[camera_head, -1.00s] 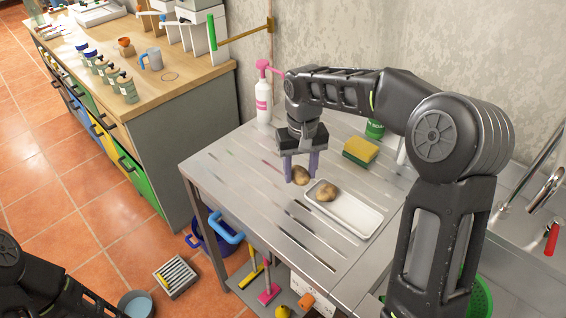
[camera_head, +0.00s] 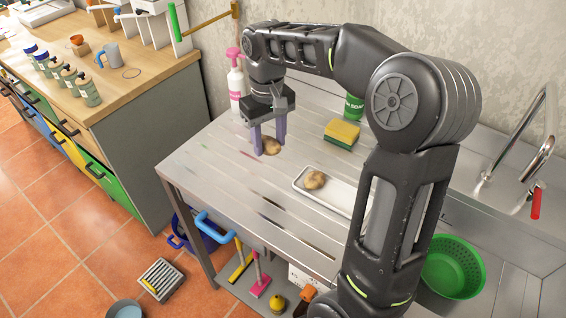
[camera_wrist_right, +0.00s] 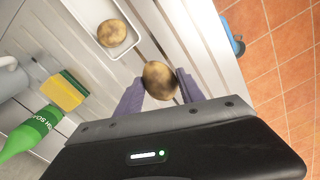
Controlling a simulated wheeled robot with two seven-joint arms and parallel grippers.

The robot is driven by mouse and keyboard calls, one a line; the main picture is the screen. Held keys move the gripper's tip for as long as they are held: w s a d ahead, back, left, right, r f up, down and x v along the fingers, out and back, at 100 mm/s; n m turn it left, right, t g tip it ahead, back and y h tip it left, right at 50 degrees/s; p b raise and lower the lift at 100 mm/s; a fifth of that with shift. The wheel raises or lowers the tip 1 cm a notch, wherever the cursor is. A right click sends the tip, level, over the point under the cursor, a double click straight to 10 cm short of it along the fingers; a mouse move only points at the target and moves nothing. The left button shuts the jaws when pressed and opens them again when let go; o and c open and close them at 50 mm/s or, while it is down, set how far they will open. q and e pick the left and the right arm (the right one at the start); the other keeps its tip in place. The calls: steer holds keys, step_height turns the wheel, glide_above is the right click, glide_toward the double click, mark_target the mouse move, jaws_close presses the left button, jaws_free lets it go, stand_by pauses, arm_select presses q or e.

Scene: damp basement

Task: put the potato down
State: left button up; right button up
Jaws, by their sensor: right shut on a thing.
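My right gripper (camera_head: 268,138) is shut on a brown potato (camera_head: 271,146), over the metal counter (camera_head: 215,160). In the right wrist view, the held potato (camera_wrist_right: 159,80) sits between the two purple fingers of the gripper (camera_wrist_right: 160,88). It appears a little above the counter, but the gap is hard to judge. A white tray (camera_head: 340,198) lies beside it, to the right in the head view. A second potato (camera_head: 314,179) rests in the tray and also shows in the wrist view (camera_wrist_right: 111,33). My left gripper is out of view.
A yellow-green sponge (camera_head: 342,132), a green soap bottle (camera_head: 354,106) and a pink-topped spray bottle (camera_head: 236,82) stand toward the wall. A green colander (camera_head: 453,268) is at lower right. The counter left of the held potato is clear.

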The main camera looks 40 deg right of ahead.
steer(key=shift+f, duration=0.1)
steer(key=p, duration=0.1)
glide_above(271, 178)
steer(key=shift+f, duration=3.05)
step_height(271, 178, down, 3)
steer(key=shift+p, duration=0.3)
steer(key=shift+f, duration=0.35)
steer(key=shift+f, duration=0.15)
steer(key=o, duration=1.4)
